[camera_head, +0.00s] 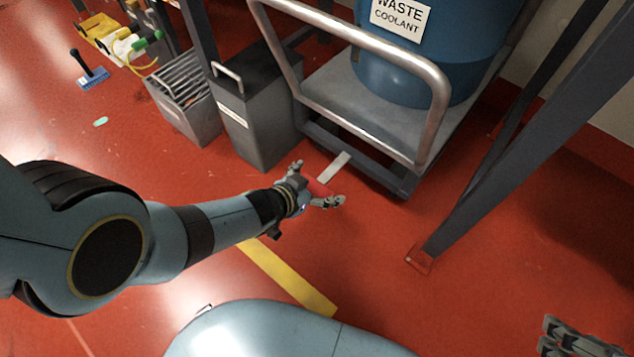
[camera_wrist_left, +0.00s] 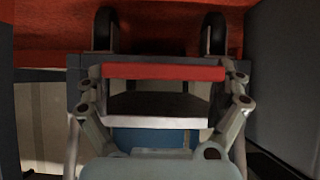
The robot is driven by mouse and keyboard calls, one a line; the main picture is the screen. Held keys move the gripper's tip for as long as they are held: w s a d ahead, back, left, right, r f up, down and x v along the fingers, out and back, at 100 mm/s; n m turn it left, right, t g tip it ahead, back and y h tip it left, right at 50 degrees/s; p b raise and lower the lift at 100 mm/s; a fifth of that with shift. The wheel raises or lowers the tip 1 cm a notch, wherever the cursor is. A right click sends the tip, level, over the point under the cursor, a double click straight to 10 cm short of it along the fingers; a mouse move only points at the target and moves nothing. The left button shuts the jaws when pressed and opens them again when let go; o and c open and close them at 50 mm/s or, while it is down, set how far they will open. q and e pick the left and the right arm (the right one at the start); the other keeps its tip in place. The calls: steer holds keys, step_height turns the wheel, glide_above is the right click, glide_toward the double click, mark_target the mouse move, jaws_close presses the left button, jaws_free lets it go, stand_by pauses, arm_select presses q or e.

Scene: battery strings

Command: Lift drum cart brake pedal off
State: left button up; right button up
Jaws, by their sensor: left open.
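The drum cart (camera_head: 375,105) is a grey platform with a tubular handle and carries a blue drum (camera_head: 415,65) labelled "WASTE COOLANT". The brake pedal (camera_head: 333,167) sticks out low from its near edge as a pale lever with a red end bar. My left gripper (camera_head: 316,185) is open at the pedal's end, with fingers at both ends of the red bar. In the left wrist view the red bar (camera_wrist_left: 163,72) spans between the fingertips; contact cannot be told. My right gripper (camera_head: 570,338) is partly in view at the lower right edge, away from the cart.
A grey bin (camera_head: 255,125) stands just left of the cart, with a slotted grey container (camera_head: 185,95) beside it. A slanted dark post (camera_head: 490,170) meets the floor to the right. Red floor with a yellow stripe (camera_head: 285,278) is open in front.

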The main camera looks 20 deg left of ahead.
arm_select(q)
steer(key=shift+s+a, duration=0.1)
steer(key=shift+s, duration=0.05)
steer(key=shift+s+a+r, duration=0.1)
steer(key=shift+s+r, duration=0.1)
steer(key=shift+s, duration=0.3)
steer(key=v, duration=1)
steer(key=shift+r, duration=0.35)
steer(key=shift+s+a, duration=0.1)
steer(key=shift+s, duration=0.05)
